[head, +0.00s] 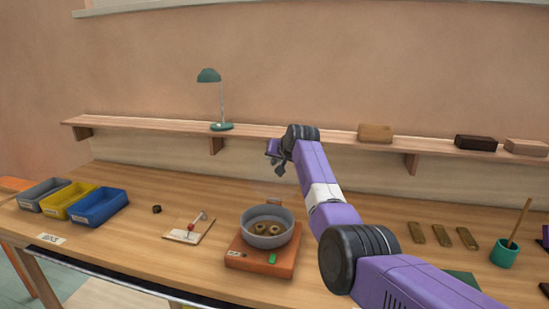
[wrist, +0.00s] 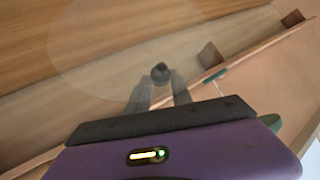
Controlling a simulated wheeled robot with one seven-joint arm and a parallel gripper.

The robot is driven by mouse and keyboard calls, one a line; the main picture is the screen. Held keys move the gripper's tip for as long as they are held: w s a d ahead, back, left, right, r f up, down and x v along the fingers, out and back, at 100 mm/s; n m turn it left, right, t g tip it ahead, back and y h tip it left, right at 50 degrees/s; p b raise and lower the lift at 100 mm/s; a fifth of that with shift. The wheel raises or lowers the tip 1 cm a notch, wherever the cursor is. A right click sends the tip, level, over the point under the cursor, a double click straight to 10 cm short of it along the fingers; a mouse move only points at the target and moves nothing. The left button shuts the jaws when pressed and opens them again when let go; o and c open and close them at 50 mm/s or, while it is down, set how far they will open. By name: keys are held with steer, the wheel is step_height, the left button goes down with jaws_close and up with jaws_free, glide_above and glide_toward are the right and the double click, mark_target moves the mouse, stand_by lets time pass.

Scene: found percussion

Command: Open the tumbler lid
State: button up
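The tumbler is a grey round drum (head: 267,238) on an orange-brown base (head: 247,258) with a green button. Its top is uncovered in the head view, and a few brass-coloured rings (head: 262,229) lie inside. In the wrist view a clear round lid (wrist: 95,50) with a dark knob (wrist: 160,74) shows as a faint disc. My gripper (wrist: 160,82) has its fingers on either side of the knob and looks shut on it. In the head view my gripper (head: 273,160) is behind and above the drum; its fingertips are hard to make out.
Grey, yellow and blue bins (head: 98,207) stand at the left. A small lever board (head: 187,231) and a dark ring (head: 156,209) lie left of the drum. A shelf with a lamp (head: 221,127) runs behind. Brass bars (head: 441,234) and a green cup (head: 504,254) are at the right.

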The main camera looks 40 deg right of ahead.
steer(key=o, duration=0.3)
steer(key=shift+s+d+f, duration=0.1)
steer(key=shift+s+f, duration=0.05)
steer(key=shift+f, duration=0.3)
steer(key=shift+s+d+f, duration=0.1)
steer(key=shift+s+f, duration=0.05)
steer(key=shift+f, duration=0.3)
steer(key=shift+o, duration=0.3)
steer(key=shift+w+a+r, duration=0.2)
steer(key=shift+a+r, duration=0.05)
steer(key=shift+r, duration=0.3)
steer(key=b+v, duration=0.1)
steer(key=v, duration=0.6)
steer(key=shift+s, duration=0.3)
steer(key=shift+r, duration=0.1)
